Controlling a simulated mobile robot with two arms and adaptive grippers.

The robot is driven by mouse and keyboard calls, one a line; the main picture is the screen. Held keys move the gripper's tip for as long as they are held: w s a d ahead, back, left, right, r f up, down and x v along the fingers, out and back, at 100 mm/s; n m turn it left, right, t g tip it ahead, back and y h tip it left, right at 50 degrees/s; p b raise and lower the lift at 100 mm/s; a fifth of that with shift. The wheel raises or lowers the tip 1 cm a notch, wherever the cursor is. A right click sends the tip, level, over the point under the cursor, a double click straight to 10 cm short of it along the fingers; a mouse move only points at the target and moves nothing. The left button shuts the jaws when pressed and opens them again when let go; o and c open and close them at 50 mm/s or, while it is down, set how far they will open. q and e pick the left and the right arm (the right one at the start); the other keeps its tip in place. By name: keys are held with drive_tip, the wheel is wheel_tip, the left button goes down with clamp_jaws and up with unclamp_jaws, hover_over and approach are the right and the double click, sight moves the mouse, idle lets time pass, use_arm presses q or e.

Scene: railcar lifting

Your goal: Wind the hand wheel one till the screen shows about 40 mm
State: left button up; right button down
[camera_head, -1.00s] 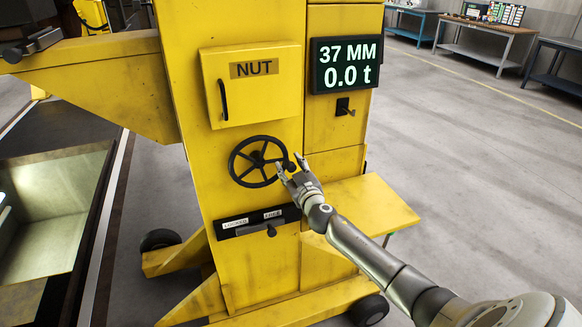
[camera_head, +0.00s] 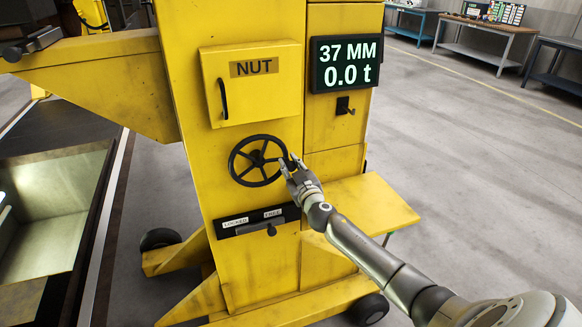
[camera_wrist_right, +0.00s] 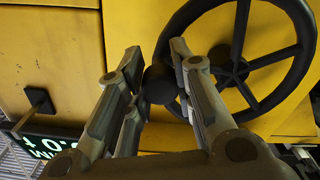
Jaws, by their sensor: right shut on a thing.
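The black hand wheel (camera_head: 257,161) with several spokes is on the front of the yellow lifting column. The screen (camera_head: 344,64) reads 37 MM and 0.0 t. My right gripper (camera_head: 288,164) is at the right side of the wheel's rim. In the right wrist view, the gripper (camera_wrist_right: 155,75) has its fingers on both sides of the wheel's round black knob (camera_wrist_right: 160,84) and is shut on it. The wheel's rim (camera_wrist_right: 312,50) and spokes show behind it there. My left gripper is not in view.
A yellow door marked NUT (camera_head: 254,84) is above the wheel. A lever plate marked LOCKED and FREE (camera_head: 257,221) is below it. A small black hook-like handle (camera_head: 345,107) is under the screen. A yellow shelf (camera_head: 375,205) juts out at the right.

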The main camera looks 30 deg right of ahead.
drive_tip(key=w+a+f+m+b, duration=0.1)
drive_tip(key=a+f+m+b, duration=0.4)
drive_tip(key=m, duration=0.8)
drive_tip(key=shift+w+a+f+b, duration=0.2)
drive_tip(key=shift+f+b, duration=0.4)
drive_tip(key=shift+f, duration=0.7)
drive_tip(key=shift+a, duration=0.1)
drive_tip(key=c, duration=1.2)
unclamp_jaws()
drive_tip(key=shift+c, duration=0.2)
